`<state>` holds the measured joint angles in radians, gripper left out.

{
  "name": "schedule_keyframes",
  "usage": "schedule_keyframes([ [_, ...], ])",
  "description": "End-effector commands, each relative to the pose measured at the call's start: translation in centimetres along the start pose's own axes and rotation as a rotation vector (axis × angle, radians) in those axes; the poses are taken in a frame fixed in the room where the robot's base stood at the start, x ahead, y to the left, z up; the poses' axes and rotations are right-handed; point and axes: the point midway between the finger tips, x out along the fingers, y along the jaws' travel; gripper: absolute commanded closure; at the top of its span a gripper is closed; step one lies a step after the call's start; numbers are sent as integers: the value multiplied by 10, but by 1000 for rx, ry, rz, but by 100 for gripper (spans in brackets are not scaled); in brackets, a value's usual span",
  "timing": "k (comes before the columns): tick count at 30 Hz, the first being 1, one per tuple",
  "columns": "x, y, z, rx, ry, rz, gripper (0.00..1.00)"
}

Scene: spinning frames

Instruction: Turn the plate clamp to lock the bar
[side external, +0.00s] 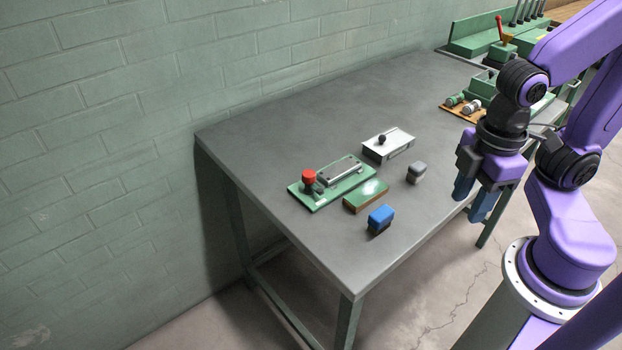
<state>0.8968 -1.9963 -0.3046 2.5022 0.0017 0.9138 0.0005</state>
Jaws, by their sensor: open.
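A green plate (328,194) lies flat on the grey table near its left front. A red knob (309,177) stands at the plate's left end; it looks like the clamp's handle. A grey metal bar (340,170) lies along the plate to the right of the knob. Whether the clamp crosses the bar is too small to tell. My gripper (470,205) is open and empty, pointing down at the right, with its blue fingers apart. It is well to the right of the plate and touches nothing.
Near the plate are a green-topped block (366,196), a blue block (380,218), a small grey block (416,172) and a white box with a black knob (388,145). Spools on a wooden board (463,107) and green machinery (500,45) stand farther back. The table's far left is clear.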

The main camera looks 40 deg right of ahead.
Motion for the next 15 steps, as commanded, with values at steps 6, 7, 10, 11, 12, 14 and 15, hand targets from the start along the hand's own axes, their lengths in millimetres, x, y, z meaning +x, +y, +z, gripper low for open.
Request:
schedule_keyframes([
  [6, -4, 7, -13, 63, -2, 1, 40],
  [7, -6, 10, -18, 91, -1, 1, 40],
  [10, -14, 24, -43, 219, -3, 3, 40],
  [11, -16, 30, -51, 266, -3, 4, 40],
  [12, -20, 38, -63, 330, -5, 5, 40],
  [14, -25, 50, -80, 429, -6, 6, 40],
  [15, -28, 59, -90, 492, -8, 7, 40],
])
